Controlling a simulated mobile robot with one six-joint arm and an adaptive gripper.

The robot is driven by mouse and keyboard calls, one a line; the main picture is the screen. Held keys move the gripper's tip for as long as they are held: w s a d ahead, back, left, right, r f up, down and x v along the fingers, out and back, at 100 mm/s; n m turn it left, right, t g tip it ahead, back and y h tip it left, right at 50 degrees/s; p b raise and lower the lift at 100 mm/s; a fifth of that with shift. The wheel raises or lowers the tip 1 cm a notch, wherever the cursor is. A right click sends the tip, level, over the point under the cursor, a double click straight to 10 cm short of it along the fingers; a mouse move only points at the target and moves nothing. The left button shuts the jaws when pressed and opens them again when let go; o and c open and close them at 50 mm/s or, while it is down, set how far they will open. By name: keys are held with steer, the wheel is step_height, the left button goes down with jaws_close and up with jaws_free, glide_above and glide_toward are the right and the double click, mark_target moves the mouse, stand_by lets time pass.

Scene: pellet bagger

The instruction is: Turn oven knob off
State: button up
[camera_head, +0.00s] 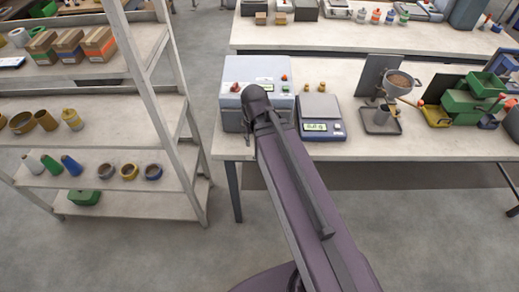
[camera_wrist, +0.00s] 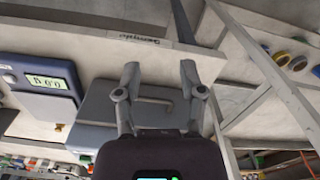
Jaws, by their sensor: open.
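A grey-blue box (camera_head: 232,112) with a small green display and red knobs or buttons stands at the left end of the bench; it may be the oven. One red knob (camera_head: 235,87) shows at its left and another red part (camera_head: 284,77) at its right. My arm covers part of its front. In the wrist view, my gripper (camera_wrist: 160,72) is open and empty, with a grey box (camera_wrist: 100,104) behind and between its fingers.
A scale (camera_head: 320,113) with a lit display stands right of the box and also shows in the wrist view (camera_wrist: 45,85). A cup, a pellet hopper (camera_head: 396,85) and green bins (camera_head: 465,100) stand farther right. A shelf rack (camera_head: 150,110) stands left, across a floor gap.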

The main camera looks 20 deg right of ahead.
steer(key=shift+s+d+f+n, duration=0.15)
steer(key=shift+s+f, duration=0.05)
steer(key=shift+s, duration=0.3)
steer(key=shift+s+d+f+n, duration=0.15)
steer(key=shift+s+f, duration=0.05)
steer(key=shift+s, duration=0.3)
steer(key=w+r+m+p, duration=0.2)
steer(key=w+r+p, duration=0.3)
steer(key=w, duration=0.5)
steer(key=w+r+m+p, duration=0.2)
steer(key=w+r+p, duration=0.4)
steer(key=w, duration=0.4)
steer(key=w+r+m+p, duration=0.2)
steer(key=w+r+p, duration=0.4)
steer(key=w, duration=0.4)
steer(key=shift+a+r+m, duration=0.2)
steer(key=shift+r+m, duration=0.1)
steer(key=shift+m, duration=0.1)
steer(key=shift+f, duration=0.15)
